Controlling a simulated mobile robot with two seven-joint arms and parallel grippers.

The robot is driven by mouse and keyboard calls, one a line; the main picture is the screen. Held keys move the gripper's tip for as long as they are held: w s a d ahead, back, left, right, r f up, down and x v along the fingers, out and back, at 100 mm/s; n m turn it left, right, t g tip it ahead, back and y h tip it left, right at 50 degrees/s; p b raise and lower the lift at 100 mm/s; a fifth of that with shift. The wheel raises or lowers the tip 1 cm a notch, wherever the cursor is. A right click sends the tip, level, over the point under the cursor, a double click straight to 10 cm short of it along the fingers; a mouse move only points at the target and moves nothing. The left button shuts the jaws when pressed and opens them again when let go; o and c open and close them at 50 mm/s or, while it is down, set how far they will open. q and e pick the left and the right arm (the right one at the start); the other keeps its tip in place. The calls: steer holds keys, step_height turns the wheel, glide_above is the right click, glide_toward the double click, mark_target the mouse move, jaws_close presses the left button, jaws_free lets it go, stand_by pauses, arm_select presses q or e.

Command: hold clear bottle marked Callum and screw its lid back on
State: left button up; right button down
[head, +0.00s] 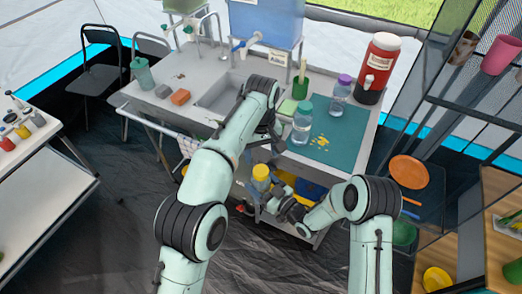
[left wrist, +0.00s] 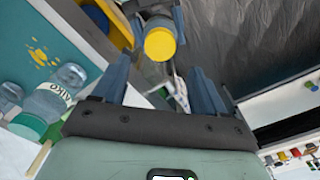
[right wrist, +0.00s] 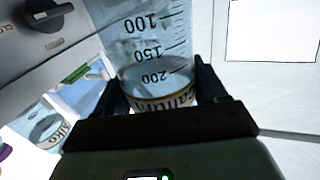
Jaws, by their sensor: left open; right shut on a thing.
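A clear bottle (head: 261,185) with a yellow lid (head: 261,171) on top is held upright, off the counter's front edge. My right gripper (head: 270,197) is shut around its lower part. My left gripper (head: 272,146) is open just above the bottle. In the left wrist view the yellow lid (left wrist: 160,44) lies ahead of the open fingers, not between them. I cannot tell how tightly the lid sits.
A teal-lidded bottle (head: 302,122) marked Aiko and a purple-lidded bottle (head: 341,90) stand on the teal mat (head: 345,150), beside small yellow bits. The sink (head: 218,95), red drink jug (head: 378,68) and blue water tank (head: 268,22) are behind. Dark floor lies in front.

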mark_target(261, 170)
arm_select(q)
steer(key=shift+f, duration=4.05)
steer(key=c, duration=1.1)
steer(key=m, duration=0.8)
steer(key=o, duration=1.2)
steer(key=shift+o, duration=0.2)
step_height(261, 170, up, 12)
